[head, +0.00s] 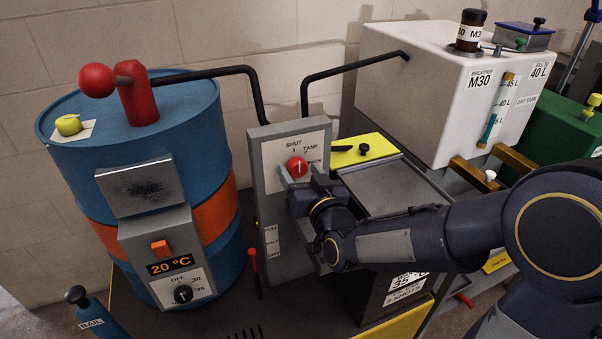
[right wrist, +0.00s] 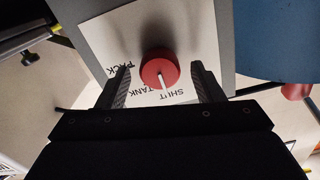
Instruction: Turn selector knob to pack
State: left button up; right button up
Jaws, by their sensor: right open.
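The red selector knob (head: 297,167) sits on a white label plate marked SHUT, TANK and PACK, on a grey upright panel (head: 264,190). In the right wrist view the knob (right wrist: 160,69) shows upside down, its white pointer line directed toward the SHUT and TANK lettering; which mark it meets is hard to tell. The PACK lettering (right wrist: 115,68) is off to its left there. My right gripper (head: 298,180) is open in front of the knob; in the right wrist view its fingers (right wrist: 163,85) stand on either side, with visible gaps. My left gripper is not in view.
A blue drum (head: 130,135) with an orange band and temperature box stands left of the panel. A white tank (head: 430,80) stands behind right, with a grey tray (head: 390,186) before it. Black pipes (head: 255,85) run above the panel. A red-handled lever (head: 252,255) rises nearby.

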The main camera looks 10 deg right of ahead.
jog(key=shift+w, duration=0.3)
